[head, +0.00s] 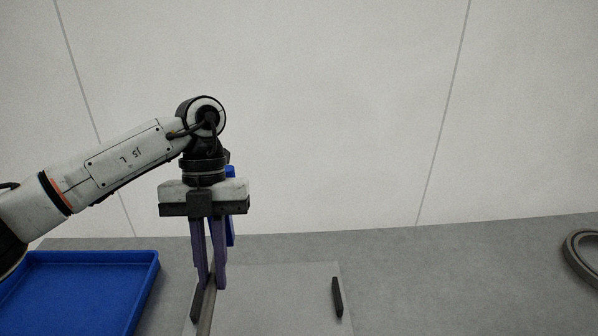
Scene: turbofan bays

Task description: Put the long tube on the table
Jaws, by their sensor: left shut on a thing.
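My left gripper (211,284) points straight down with its purple fingers shut on the long tube (206,314). The tube is thin and grey and runs from the fingertips towards the bottom edge of the picture, where its near end is cut off. The tube is over the left side of a pale plate on the grey table (450,275). I cannot tell whether the tube touches the plate or is held above it. My right gripper is out of view.
A blue tray (147,270) is at the lower left. The pale plate (285,300) carries a dark upright bar (337,297) on its right and another dark bar (195,303) beside the tube. A grey ring (570,258) is at the right edge. The table between plate and ring looks clear.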

